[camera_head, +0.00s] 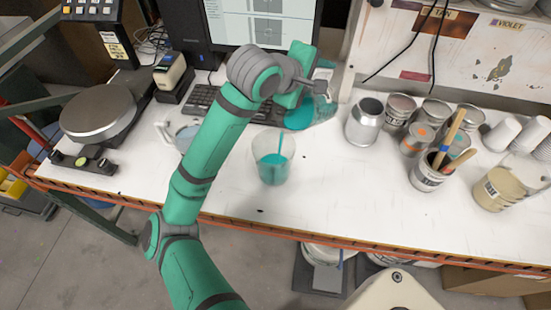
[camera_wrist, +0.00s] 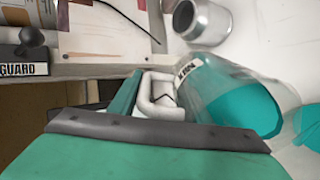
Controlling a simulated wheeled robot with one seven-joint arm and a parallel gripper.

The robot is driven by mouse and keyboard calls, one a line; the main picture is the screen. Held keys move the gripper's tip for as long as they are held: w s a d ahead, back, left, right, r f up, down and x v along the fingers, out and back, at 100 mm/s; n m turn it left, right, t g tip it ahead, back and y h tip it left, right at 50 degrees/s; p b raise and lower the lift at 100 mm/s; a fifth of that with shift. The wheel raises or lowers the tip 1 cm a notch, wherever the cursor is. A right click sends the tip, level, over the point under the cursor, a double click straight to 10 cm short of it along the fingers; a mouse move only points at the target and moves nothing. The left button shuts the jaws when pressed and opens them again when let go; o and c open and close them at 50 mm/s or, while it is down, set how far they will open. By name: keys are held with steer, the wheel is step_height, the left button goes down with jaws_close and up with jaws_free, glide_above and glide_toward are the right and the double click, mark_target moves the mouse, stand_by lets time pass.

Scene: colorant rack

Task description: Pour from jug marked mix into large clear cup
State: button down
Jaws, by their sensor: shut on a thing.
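The jug marked mix (camera_head: 304,116) is clear with teal liquid inside and hangs tilted over the table. In the wrist view its body (camera_wrist: 235,98) shows a dark-lettered label, hard to read at this angle. My gripper (camera_head: 307,86) is shut on the jug's pale handle (camera_wrist: 160,97). The large clear cup (camera_head: 272,161) stands upright on the table, below and left of the jug. A thin teal stream falls into it, and teal liquid lies in its lower part. The cup's rim is apart from the jug.
Another clear jug (camera_head: 180,132) stands left, partly behind my arm. A silver can (camera_head: 364,122) stands right of the held jug, with several paint cans beyond. A brush can (camera_head: 428,172) and a beige-filled jug (camera_head: 497,188) stand farther right. A keyboard (camera_head: 230,108) lies behind the cup.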

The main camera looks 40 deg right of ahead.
steer(key=shift+w+a+r, duration=0.1)
steer(key=shift+a, duration=0.2)
steer(key=shift+d+r, duration=0.1)
steer(key=shift+d, duration=0.1)
stand_by(0.3)
steer(key=shift+a, duration=0.1)
